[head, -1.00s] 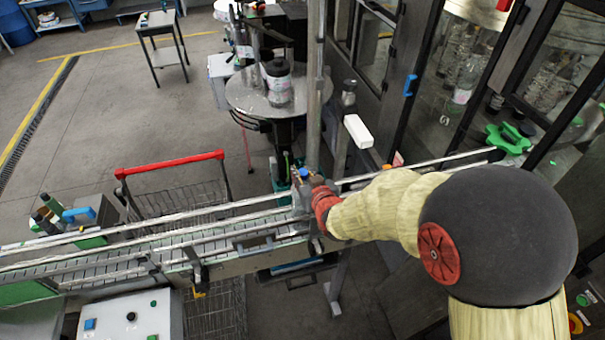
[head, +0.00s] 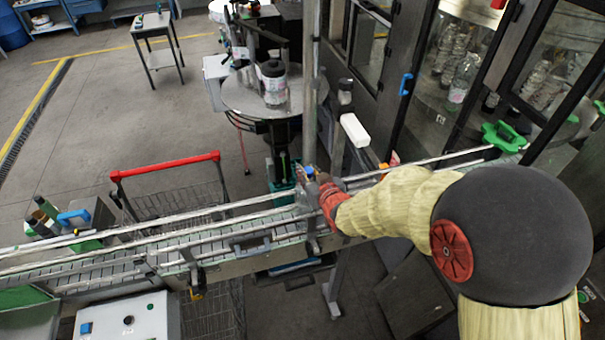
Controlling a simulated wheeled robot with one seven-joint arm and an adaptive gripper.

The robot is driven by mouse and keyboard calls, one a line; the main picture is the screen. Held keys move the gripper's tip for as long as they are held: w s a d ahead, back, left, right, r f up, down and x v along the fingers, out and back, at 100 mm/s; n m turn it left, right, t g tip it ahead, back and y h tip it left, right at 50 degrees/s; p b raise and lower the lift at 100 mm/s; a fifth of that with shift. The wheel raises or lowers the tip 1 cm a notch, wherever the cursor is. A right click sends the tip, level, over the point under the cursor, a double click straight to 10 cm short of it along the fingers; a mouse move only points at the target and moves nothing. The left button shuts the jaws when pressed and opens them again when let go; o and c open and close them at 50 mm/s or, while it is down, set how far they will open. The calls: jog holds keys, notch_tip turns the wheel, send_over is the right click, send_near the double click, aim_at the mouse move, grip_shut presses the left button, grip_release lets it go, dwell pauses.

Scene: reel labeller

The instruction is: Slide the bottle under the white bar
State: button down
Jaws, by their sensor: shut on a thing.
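A clear bottle with a blue cap (head: 308,171) stands about upright on the conveyor (head: 190,258), between its rails. My gripper (head: 318,187) is shut on the bottle from the right side; the fingers are small and partly hidden by my red wrist. The white bar (head: 355,131) is a short block on the machine frame, up and to the right of the bottle in the picture. The bottle is apart from the bar and to its left along the conveyor.
Metal guide rails (head: 200,215) run along the conveyor, which passes toward a green star knob (head: 504,137) at the right. A red-handled cart (head: 165,165) stands behind the conveyor.

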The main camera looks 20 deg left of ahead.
jog(key=w+d+p, duration=0.1)
jog(key=w+d, duration=0.6)
jog(key=d, duration=0.5)
jog(key=shift+w, duration=0.15)
dwell(1.3)
dwell(0.4)
jog(key=c, duration=1.5)
grip_release()
jog(key=v, duration=1.2)
jog(key=shift+r, duration=0.1)
